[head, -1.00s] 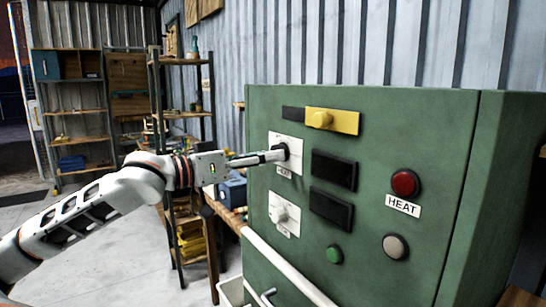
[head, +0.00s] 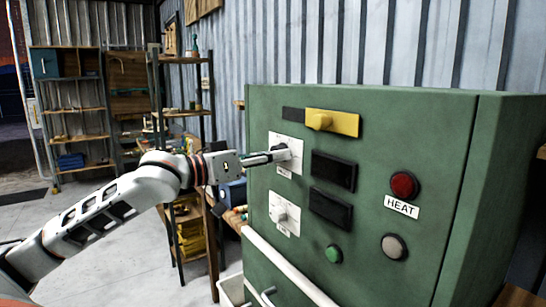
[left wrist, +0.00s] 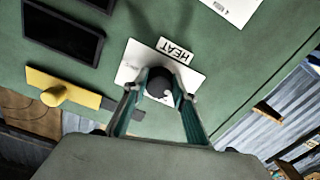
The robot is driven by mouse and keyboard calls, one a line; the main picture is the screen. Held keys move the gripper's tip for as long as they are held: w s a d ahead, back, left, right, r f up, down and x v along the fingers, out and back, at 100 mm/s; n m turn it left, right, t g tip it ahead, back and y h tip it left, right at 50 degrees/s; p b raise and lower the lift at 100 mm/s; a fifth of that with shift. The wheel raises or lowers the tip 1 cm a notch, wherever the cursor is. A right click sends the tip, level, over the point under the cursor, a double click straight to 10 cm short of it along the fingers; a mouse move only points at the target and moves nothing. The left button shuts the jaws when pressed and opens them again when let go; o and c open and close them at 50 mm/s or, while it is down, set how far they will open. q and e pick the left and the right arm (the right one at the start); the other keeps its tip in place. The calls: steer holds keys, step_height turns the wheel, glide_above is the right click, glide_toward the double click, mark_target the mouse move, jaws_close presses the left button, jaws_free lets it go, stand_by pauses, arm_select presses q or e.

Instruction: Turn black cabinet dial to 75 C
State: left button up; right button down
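The green cabinet (head: 375,110) fills the right of the head view. Its black dial (left wrist: 160,82) stands on a white scale plate labelled HEAT in the left wrist view; the plate (head: 290,141) also shows in the head view. My left gripper (head: 284,153) reaches the dial from the left. In the left wrist view its two fingers (left wrist: 163,92) stand on either side of the dial and appear closed on it. The scale marks and the dial's pointer are too small or covered to read. My right gripper is not in view.
A yellow knob (head: 319,120) sits above, and a pale knob (head: 280,214) below. Dark displays (head: 333,170), a red button (head: 404,185), a green button (head: 334,253) and a grey button (head: 394,246) are to the right. A white rail (head: 285,265) crosses the front.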

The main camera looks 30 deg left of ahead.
arm_select(q)
steer(key=shift+w+a+r+m+p, duration=0.1)
steer(key=shift+m+p, duration=1.6)
steer(key=shift+m, duration=2.25)
steer(key=shift+s+a+r+m+p, duration=0.1)
steer(key=shift+m+p, duration=1.55)
steer(key=shift+m, duration=2.35)
steer(key=shift+w+a+r+m+p, duration=0.1)
steer(key=shift+m+p, duration=1.6)
steer(key=shift+m, duration=2.25)
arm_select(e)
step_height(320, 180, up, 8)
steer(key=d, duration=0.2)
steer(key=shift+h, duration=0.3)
arm_select(q)
steer(key=o, duration=1)
steer(key=shift+o, duration=0.5)
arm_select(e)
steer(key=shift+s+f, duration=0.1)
